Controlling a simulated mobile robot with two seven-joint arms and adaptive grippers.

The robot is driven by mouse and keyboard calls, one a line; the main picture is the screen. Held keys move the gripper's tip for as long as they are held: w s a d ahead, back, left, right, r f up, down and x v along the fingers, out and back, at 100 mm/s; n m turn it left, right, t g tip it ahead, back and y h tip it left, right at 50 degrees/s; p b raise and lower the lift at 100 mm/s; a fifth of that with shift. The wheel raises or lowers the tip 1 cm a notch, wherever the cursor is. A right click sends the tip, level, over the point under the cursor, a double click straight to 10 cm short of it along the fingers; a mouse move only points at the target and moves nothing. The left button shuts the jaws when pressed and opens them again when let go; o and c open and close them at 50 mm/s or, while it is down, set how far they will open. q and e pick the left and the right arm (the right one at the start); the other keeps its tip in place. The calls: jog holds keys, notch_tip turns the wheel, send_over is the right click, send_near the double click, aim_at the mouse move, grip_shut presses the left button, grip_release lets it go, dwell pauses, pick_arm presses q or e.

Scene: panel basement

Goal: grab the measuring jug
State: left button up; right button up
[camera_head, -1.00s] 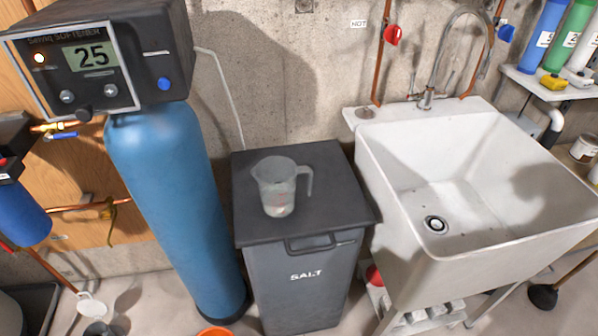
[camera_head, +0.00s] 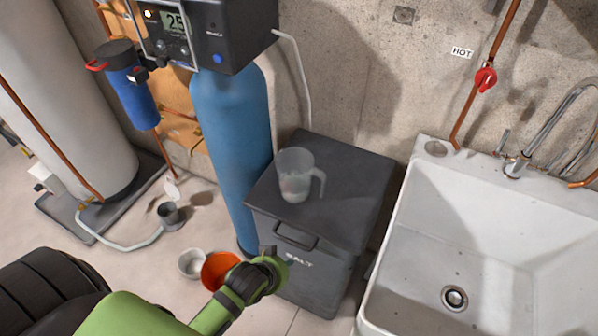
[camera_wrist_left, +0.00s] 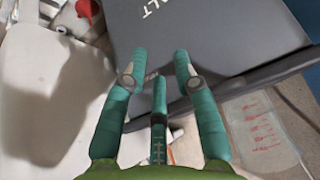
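The measuring jug (camera_head: 297,177) is clear, with faint red markings and a handle on its right side. It stands upright on the dark lid of the salt bin (camera_head: 345,180). In the left wrist view part of the jug (camera_wrist_left: 262,130) shows at the lower right, with red scale marks. My left gripper (camera_head: 270,268) is low in front of the bin, below the lid's front handle and apart from the jug. In the left wrist view its teal fingers (camera_wrist_left: 158,68) are spread with nothing between them. My right gripper is in neither current view.
A white sink (camera_head: 400,270) stands right of the bin. A blue softener tank (camera_head: 230,130) is close on the left. An orange bucket (camera_head: 216,268) and a pale bowl (camera_head: 190,262) are on the floor near my left arm. The lid around the jug is clear.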

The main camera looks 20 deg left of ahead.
pick_arm(q)
jog(key=w+r+t+p, duration=0.15)
jog(key=w+r, duration=0.25)
jog(key=r, duration=0.4)
jog(key=t+h, duration=0.2)
jog(key=t, duration=0.3)
send_near(324, 187)
jog(key=x, duration=0.3)
jog(key=shift+w+d+f, duration=0.1)
jog(key=shift+d+f, duration=0.1)
jog(key=shift+f, duration=0.3)
jog(key=shift+r+x, duration=0.2)
jog(key=shift+x, duration=0.85)
jog(key=x, duration=0.1)
jog(key=p+x, duration=0.1)
jog(key=x, duration=0.2)
jog(key=shift+w+a+r, duration=0.2)
jog(key=shift+w, duration=0.05)
jog(key=shift+w+d+f, duration=0.1)
jog(key=shift+w+f, duration=0.1)
jog(key=shift+w, duration=0.2)
jog(key=shift+s, duration=0.1)
grip_shut()
jog(key=shift+r, duration=0.1)
pick_arm(e)
jog(key=r, duration=0.1)
jog(key=a+r, duration=0.1)
jog(key=r, duration=0.1)
jog(key=shift+s+r, duration=0.1)
jog(key=shift+r, duration=0.15)
